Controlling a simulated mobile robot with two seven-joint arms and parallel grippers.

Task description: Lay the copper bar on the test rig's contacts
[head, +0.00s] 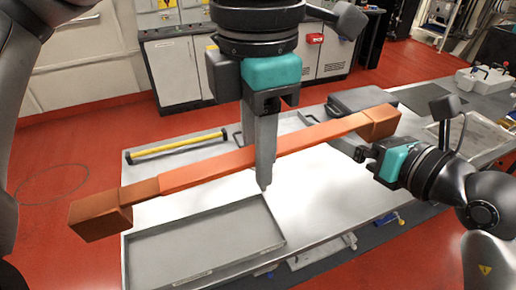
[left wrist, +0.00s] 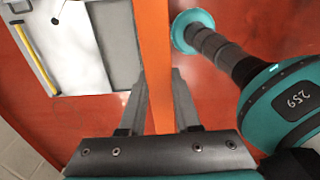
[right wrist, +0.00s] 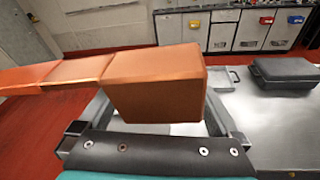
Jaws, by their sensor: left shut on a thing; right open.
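The copper bar (head: 210,168) is long, orange in the middle, with a brown block at each end. It hangs above the table, slanting from lower left to upper right in the head view. My left gripper (head: 264,160) is shut on its middle from above; the left wrist view shows the bar (left wrist: 156,60) between the fingers. My right gripper (head: 362,154) is open, just below the bar's right end block. That block (right wrist: 155,85) fills the middle of the right wrist view, in front of the open fingers. I cannot make out the test rig's contacts for certain.
A grey empty tray (head: 270,247) lies at the table's front left. A dark case (head: 360,100) stands at the back right. A pale block with black handles (head: 485,80) is farther right. The table's middle is bare.

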